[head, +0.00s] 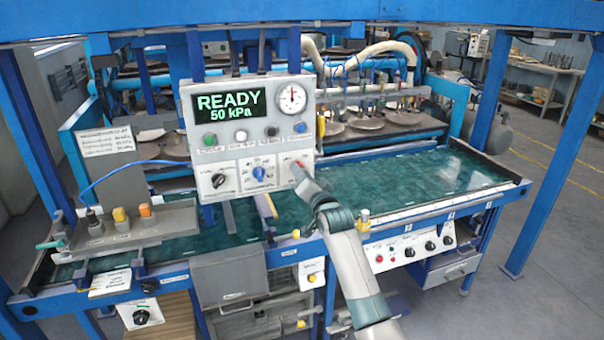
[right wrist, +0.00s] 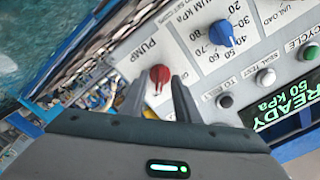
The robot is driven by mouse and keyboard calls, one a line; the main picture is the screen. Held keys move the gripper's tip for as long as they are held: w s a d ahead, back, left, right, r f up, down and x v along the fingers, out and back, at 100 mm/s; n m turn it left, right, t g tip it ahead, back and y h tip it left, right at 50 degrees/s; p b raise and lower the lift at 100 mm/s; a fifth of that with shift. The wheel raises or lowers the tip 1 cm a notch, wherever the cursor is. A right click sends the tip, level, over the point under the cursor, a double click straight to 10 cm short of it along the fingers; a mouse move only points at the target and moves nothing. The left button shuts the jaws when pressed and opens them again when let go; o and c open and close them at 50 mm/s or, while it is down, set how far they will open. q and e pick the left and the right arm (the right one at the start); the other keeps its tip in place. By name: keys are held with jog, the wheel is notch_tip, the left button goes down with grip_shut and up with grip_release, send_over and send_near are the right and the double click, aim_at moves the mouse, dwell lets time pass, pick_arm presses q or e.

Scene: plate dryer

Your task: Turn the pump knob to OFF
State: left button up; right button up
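The red pump knob (right wrist: 159,74) sits on the grey control panel (right wrist: 188,72), beside the word PUMP, in the right wrist view. My right gripper (right wrist: 158,82) is open, its two dark fingers on either side of the knob near the fingertips. I cannot tell whether either finger touches it. In the head view my right gripper (head: 300,180) reaches the panel's lower right and partly covers the knob (head: 298,163). The knob's exact setting is too small to read. My left gripper is not in view.
The panel also carries a blue kPa knob (head: 258,173), a black knob (head: 218,180), several push buttons and a gauge (head: 292,99). The display (head: 227,106) reads READY, 50 kPa. The green belt (head: 430,176) is clear at right.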

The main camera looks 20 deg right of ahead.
grip_shut()
jog(key=shift+n, duration=0.4)
jog(key=n, duration=1.7)
jog(key=shift+p, duration=0.4)
dwell(0.4)
